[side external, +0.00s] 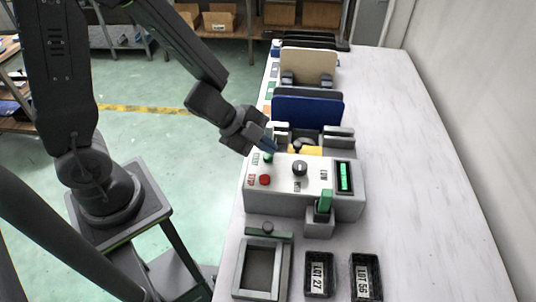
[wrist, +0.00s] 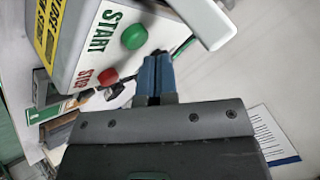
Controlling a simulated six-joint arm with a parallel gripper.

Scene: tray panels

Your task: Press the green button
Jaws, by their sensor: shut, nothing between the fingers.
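The green button (side external: 268,158) is a round cap on the white top of a grey control box (side external: 282,202). In the wrist view, the green button (wrist: 134,36) sits beside the word START. A red button (side external: 265,180) is nearby, and the red button (wrist: 108,77) is beside STOP in the wrist view. My gripper (side external: 271,148) is shut and empty, with its blue fingertips right by the green button. In the wrist view, the fingertips of my gripper (wrist: 157,56) appear just right of and below the green cap. I cannot tell whether they touch.
Trays labelled LOT 27 (side external: 318,276) and LOT 55 (side external: 366,278) lie in front. The right side of the table (side external: 430,180) is clear.

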